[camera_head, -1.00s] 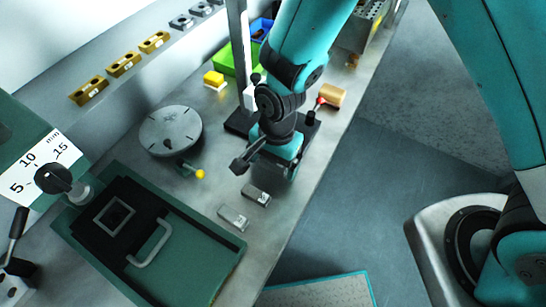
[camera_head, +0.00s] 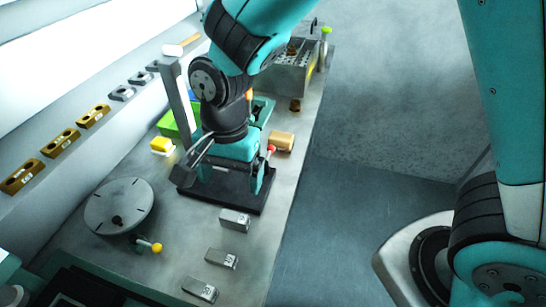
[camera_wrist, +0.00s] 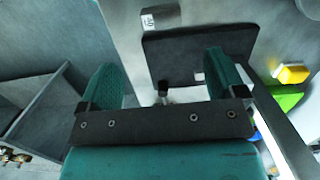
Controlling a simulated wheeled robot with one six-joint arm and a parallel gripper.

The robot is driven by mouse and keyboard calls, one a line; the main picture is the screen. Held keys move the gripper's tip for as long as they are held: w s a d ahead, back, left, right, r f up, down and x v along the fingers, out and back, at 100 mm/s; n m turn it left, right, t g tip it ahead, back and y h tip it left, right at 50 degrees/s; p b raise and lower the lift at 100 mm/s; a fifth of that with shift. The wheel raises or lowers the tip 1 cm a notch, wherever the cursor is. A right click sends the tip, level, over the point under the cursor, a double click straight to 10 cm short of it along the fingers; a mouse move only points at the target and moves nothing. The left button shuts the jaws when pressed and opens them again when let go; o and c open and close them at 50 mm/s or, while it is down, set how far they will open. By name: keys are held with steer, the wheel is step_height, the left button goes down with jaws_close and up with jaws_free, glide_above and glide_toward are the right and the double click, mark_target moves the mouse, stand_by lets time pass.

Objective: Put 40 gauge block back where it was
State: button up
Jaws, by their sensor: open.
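The 40 gauge block (camera_head: 235,220), a small grey metal block, stands on the bench just in front of the black base plate (camera_head: 245,198). My gripper (camera_head: 232,172) is open above the black plate, apart from the blocks. In the wrist view its teal fingers (camera_wrist: 163,78) are spread with nothing between them.
A grey upright post (camera_head: 180,100) rises by the black plate. A round slotted disc (camera_head: 119,205) and a yellow-knobbed lever (camera_head: 155,247) are at left. The bench edge drops to the floor at right.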

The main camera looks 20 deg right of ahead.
steer(key=s+d+r+n+y, duration=0.1)
steer(key=s+d+r+n, duration=0.3)
steer(key=s+r+n, duration=0.1)
steer(key=s+d+r+n+t+y, duration=0.1)
steer(key=s+d+r+n+y, duration=0.1)
steer(key=s+d+r+n, duration=0.2)
step_height(320, 180, up, 4)
steer(key=s+n, duration=0.2)
steer(key=n, duration=0.3)
steer(key=shift+s+d, duration=0.2)
steer(key=shift+d, duration=0.1)
